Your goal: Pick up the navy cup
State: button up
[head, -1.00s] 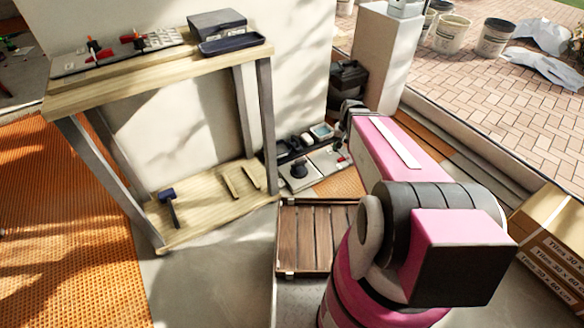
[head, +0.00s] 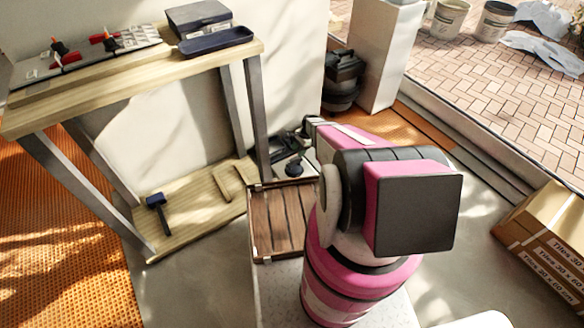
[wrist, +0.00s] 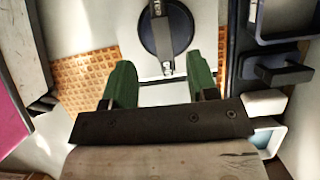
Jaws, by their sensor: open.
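The navy cup (wrist: 156,32), a round dark suction disc with a grey bar handle across it, lies on a pale tile (wrist: 200,30) at the top middle of the wrist view. In the head view it is a small dark round shape (head: 293,170) on the floor beside the shelf, partly behind my arm. My gripper (wrist: 160,84) shows two green fingers, apart and empty. In the wrist picture, the cup appears beyond the fingertips and between their lines, with its handle running toward the gap. No contact shows.
A dark navy tool with a block handle (wrist: 284,75) lies right of the fingers in the wrist view. Tile boxes (head: 545,235) stand right.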

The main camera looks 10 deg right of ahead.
aim_at(295, 159)
jog(key=x, duration=0.9)
jog(key=shift+w+d+f, duration=0.15)
jog(key=shift+w+d, duration=0.05)
jog(key=shift+w, duration=0.15)
grip_shut()
